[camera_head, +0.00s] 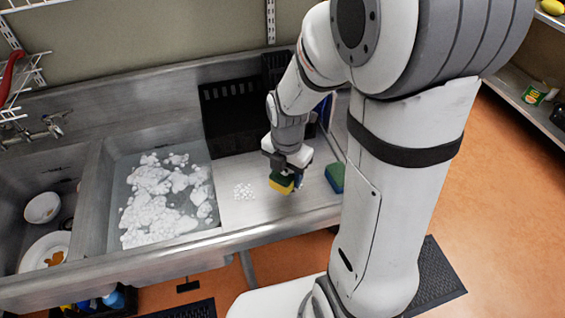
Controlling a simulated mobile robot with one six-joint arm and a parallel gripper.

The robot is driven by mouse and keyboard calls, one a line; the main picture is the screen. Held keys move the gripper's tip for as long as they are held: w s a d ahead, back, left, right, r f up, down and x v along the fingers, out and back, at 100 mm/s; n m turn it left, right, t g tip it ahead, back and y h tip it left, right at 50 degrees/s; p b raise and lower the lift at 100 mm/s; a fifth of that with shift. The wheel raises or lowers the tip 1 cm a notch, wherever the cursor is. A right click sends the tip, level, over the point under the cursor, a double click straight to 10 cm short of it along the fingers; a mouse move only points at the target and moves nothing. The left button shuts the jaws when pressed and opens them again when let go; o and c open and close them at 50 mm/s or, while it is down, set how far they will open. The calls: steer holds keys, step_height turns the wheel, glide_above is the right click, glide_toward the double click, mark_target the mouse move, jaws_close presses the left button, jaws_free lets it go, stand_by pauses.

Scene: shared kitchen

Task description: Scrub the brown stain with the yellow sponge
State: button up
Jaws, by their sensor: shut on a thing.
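My gripper (286,168) points down over the steel drainboard right of the sinks. It is shut on the yellow sponge (280,187), which has a green layer on top, and holds it at or just above the drainboard; I cannot tell if they touch. A brown-orange stain (54,259) shows on a white plate (38,248) in the left sink, far left of my gripper. A second sponge, green and blue (335,178), lies on the drainboard just right of my gripper.
A small patch of white foam (243,190) lies on the drainboard left of the sponge. The middle basin holds water and foam (165,196). A white bowl (42,208) is in the left sink. A black crate (230,112) stands behind. A faucet (45,128) is at back left.

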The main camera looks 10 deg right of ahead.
steer(key=s+r+p, duration=0.2)
steer(key=s+r, duration=0.1)
steer(key=s, duration=0.3)
steer(key=shift+s+r+p, duration=0.15)
steer(key=shift+r+p, duration=0.15)
steer(key=shift+r, duration=0.05)
